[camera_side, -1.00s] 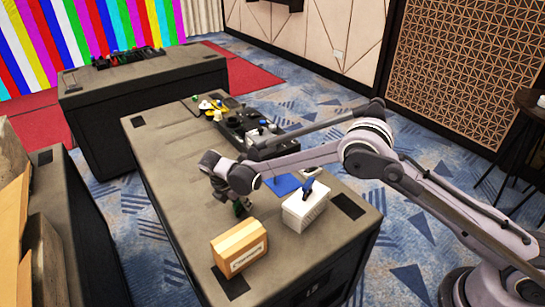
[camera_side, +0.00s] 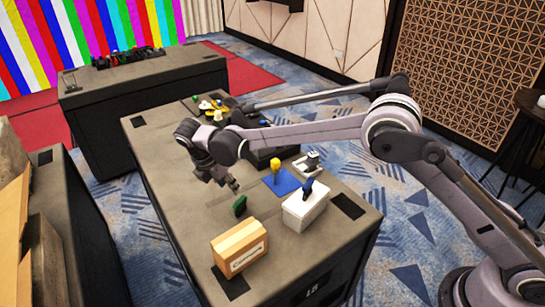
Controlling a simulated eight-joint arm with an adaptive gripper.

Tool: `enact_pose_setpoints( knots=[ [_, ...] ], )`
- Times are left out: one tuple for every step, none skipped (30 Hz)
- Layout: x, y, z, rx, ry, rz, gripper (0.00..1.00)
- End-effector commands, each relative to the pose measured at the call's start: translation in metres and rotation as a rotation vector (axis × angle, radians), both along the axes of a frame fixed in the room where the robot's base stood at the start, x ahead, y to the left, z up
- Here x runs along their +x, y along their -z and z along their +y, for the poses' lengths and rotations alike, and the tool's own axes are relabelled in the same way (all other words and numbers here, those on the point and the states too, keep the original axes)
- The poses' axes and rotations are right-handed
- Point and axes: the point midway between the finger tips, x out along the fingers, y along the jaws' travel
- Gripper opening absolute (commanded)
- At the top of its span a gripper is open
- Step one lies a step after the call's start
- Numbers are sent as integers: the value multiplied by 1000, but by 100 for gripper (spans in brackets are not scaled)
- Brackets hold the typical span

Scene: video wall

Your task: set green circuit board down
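The green circuit board (camera_side: 240,206) stands on the dark table top (camera_side: 185,215), between the cardboard box and the white box.
A cardboard box (camera_side: 240,247) and a white box (camera_side: 305,208) with a blue item on top stand near the table's front. A blue mat (camera_side: 282,183) bears a yellow-topped item (camera_side: 276,169). A small grey-white device (camera_side: 307,164) sits behind. The table's left side is clear.

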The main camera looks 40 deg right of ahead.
Motion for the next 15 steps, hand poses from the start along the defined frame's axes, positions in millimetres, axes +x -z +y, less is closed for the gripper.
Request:
enact_pose_setpoints(
  knots=[
    [-1, -3, 1, 1, 2, 0, 36],
    [-1, -6, 0, 3, 6, -3, 36],
    [-2, -10, -2, 8, 16, -9, 36],
    [-2, -13, -4, 14, 27, -15, 36],
    [-3, -18, -7, 21, 43, -23, 36],
    [-4, -26, -13, 36, 69, -36, 36],
    [-5, -32, -17, 48, 94, -49, 36],
    [-7, -39, -23, 63, 122, -64, 36],
    [-10, -49, -30, 84, 162, -84, 36],
    [-13, -57, -37, 102, 195, -100, 36],
    [-16, -65, -43, 120, 231, -117, 36],
    [-21, -75, -51, 145, 277, -139, 36],
    [-24, -82, -57, 163, 311, -156, 36],
    [-28, -89, -64, 180, 346, -172, 36],
    [-34, -98, -72, 206, 391, -193, 36]
  ],
)
